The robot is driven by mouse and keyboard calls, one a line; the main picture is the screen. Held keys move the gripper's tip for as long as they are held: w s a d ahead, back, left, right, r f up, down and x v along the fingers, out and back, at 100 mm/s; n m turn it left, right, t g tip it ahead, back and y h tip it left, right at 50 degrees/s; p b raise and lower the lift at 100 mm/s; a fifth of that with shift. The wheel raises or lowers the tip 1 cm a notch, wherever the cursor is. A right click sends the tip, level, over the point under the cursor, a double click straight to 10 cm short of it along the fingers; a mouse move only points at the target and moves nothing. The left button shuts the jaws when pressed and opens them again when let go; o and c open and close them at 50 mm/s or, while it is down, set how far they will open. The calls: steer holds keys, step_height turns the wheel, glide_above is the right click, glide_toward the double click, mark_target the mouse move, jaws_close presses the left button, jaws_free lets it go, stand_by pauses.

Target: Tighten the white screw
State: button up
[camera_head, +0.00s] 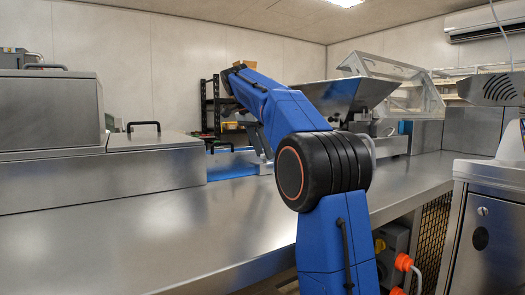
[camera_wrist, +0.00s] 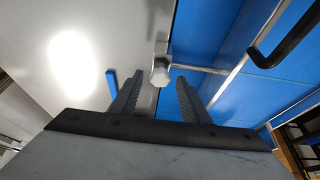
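In the wrist view, a pale grey-white knob-like screw (camera_wrist: 161,72) sits at the end of a metal bracket, beside blue panels. It appears between and beyond the two dark fingers of my gripper (camera_wrist: 160,79). The fingers are apart, with a clear gap between them and nothing held. I cannot tell exactly how far the screw is from the fingertips. In the head view my blue arm reaches away over the steel counter, and my gripper is hidden behind it. I cannot make out the screw there.
In the wrist view, a small blue lever (camera_wrist: 111,83) lies left of the fingers and a black handle (camera_wrist: 284,38) is at upper right. In the head view, steel housings (camera_head: 100,165) stand left and a steel hopper (camera_head: 345,95) right. The counter's front (camera_head: 130,245) is bare.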

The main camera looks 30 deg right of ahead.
steer(key=shift+r, duration=0.15)
steer(key=shift+a+r, duration=0.2)
steer(key=a, duration=1.2)
steer(key=shift+s+r, duration=0.15)
steer(key=shift+r, duration=0.05)
steer(key=s+d+r+n+t+y, duration=0.2)
steer(key=s+d+r+n, duration=0.2)
steer(key=d+r+n, duration=0.4)
steer(key=s+d+r+n+t+y, duration=0.25)
steer(key=d+r+n, duration=0.35)
steer(key=n, duration=0.4)
steer(key=x, duration=1.6)
steer(key=shift+a+f, duration=0.15)
steer(key=shift+a, duration=0.15)
